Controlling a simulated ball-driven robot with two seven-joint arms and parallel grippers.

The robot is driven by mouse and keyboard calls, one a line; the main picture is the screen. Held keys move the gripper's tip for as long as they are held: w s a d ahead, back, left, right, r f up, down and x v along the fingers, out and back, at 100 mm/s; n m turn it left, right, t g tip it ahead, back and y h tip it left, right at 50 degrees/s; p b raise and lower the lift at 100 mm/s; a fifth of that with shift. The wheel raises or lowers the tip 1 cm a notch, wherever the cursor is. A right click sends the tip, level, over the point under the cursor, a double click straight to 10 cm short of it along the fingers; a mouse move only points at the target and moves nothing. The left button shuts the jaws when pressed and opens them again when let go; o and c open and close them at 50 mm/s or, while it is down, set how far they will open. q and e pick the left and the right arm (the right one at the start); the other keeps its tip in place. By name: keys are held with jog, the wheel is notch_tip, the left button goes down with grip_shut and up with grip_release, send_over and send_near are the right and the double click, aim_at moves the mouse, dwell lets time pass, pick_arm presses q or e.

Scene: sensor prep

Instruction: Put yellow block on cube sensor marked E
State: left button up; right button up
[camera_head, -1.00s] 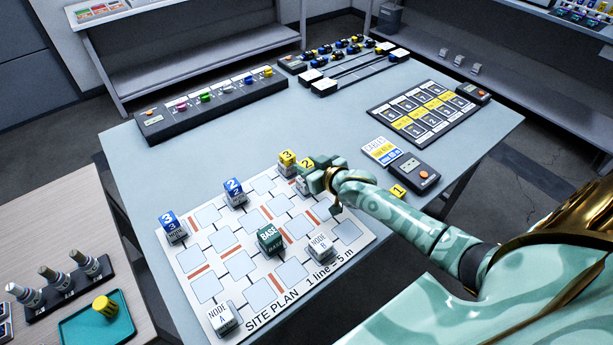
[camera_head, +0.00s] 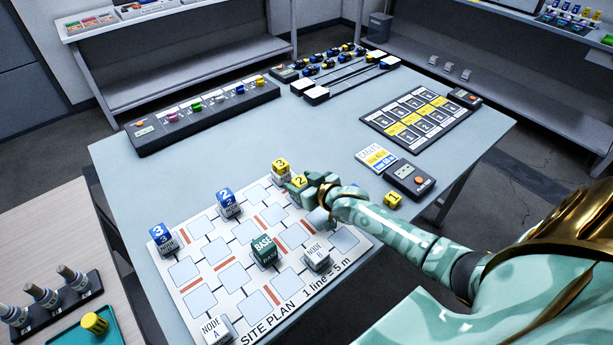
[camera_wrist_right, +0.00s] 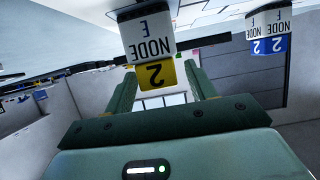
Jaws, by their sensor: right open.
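In the right wrist view, which looks upside down, the yellow block (camera_wrist_right: 157,74) sits on a white node cube (camera_wrist_right: 146,38) whose letter looks like E. The block appears to touch the cube's top. My right gripper's fingers (camera_wrist_right: 163,90) stand on either side of the block, open. My left gripper is not in view.
A yellow block 1 (camera_head: 393,200) lies near a dark handheld device (camera_head: 410,178).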

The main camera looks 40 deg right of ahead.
jog(key=a+p+v, duration=0.1)
jog(key=p+v, duration=0.3)
jog(key=v, duration=0.8)
jog(key=shift+d, duration=0.45)
jog(key=shift+s+d, duration=0.1)
